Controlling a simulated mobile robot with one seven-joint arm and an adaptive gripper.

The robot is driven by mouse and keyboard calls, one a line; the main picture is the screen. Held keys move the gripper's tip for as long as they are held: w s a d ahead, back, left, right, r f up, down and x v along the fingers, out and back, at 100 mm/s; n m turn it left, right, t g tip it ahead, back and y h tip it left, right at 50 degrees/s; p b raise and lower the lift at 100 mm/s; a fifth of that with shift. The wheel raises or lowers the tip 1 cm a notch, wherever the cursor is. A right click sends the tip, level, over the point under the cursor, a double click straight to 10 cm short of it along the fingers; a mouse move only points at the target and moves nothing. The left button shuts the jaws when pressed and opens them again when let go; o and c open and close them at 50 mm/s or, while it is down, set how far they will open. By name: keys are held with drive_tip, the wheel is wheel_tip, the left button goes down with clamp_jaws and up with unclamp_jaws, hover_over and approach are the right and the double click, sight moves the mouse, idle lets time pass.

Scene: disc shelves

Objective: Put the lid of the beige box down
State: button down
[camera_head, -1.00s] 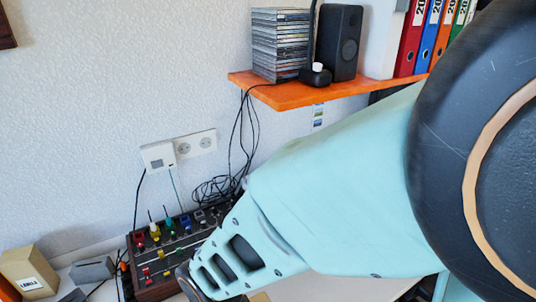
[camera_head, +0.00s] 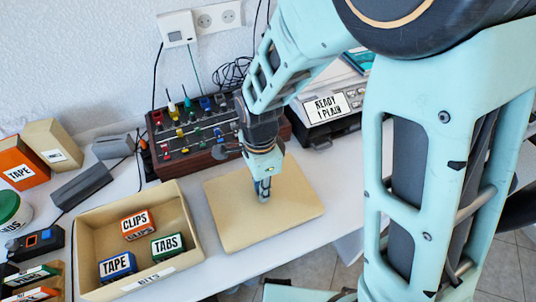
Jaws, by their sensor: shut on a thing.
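The beige box (camera_head: 92,222) stands open at the left front of the table, with its front label partly readable as "BITS". Its lid (camera_head: 285,222), a flat beige panel, is to the right of the box, level and over the white table. I cannot tell whether the lid touches the table. My gripper (camera_head: 263,193) points down at the middle of the lid and is shut on it; the grip point itself is small and partly hidden by the fingers.
Inside the box are small packs marked CLIPS (camera_head: 138,224), TABS (camera_head: 168,246) and TAPE (camera_head: 117,266). A mixer-like panel with coloured knobs (camera_head: 190,133) stands behind the lid. The table's front edge is close.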

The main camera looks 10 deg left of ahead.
drive_tip(key=shift+w+f+b, duration=0.3)
drive_tip(key=shift+f+b, duration=0.05)
drive_tip(key=shift+f, duration=0.15)
drive_tip(key=shift+w+f+b, duration=0.15)
drive_tip(key=shift+f+b, duration=1.05)
drive_tip(key=shift+f, duration=0.35)
drive_tip(key=shift+f, duration=0.15)
drive_tip(key=c, duration=1.8)
unclamp_jaws()
wheel_tip(320, 180, up, 12)
drive_tip(key=shift+r+p, duration=0.2)
drive_tip(key=shift+p, duration=0.9)
